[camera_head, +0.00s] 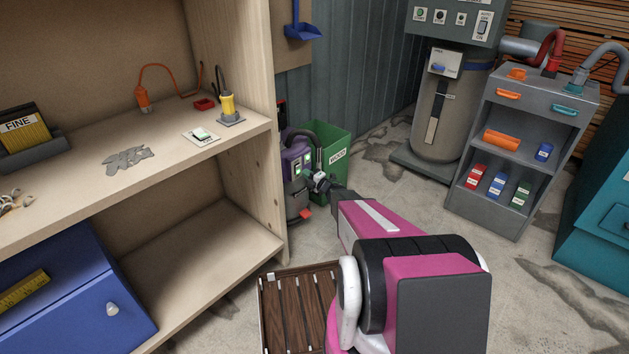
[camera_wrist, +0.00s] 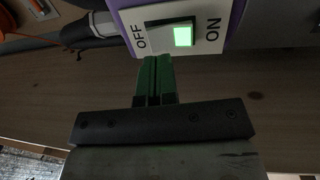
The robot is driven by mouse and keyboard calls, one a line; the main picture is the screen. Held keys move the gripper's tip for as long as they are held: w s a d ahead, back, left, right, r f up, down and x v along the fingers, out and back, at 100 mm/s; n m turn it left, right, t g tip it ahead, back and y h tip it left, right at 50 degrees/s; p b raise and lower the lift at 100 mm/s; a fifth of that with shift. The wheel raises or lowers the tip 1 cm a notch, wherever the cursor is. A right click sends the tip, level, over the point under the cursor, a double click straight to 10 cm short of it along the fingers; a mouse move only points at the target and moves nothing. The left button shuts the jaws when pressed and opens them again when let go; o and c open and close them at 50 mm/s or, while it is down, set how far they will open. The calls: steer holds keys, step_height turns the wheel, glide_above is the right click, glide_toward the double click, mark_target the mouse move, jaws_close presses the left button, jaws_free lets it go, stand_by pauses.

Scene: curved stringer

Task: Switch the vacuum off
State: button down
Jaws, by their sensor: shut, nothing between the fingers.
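The vacuum (camera_head: 296,152), purple over a grey drum, stands on the floor beyond the shelf's end panel; my gripper hides part of it. In the wrist view its white switch plate (camera_wrist: 215,48) is marked OFF at left and ON at right. My gripper (camera_head: 309,175) is shut and empty, in front of the vacuum. In the wrist view its green fingertips (camera_wrist: 155,60) are just below the plate near OFF; contact cannot be told.
A green bin (camera_head: 332,150) marked WOOD stands right behind the vacuum. The wooden shelf (camera_head: 262,190) is close on the left. A slatted wooden platform (camera_head: 300,310) lies below my arm. A grey cart (camera_head: 495,215) stands farther right, with open floor between.

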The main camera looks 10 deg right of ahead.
mark_target(298, 168)
steer(key=shift+x, duration=1.6)
steer(key=shift+w+a, duration=0.1)
steer(key=shift+w, duration=0.05)
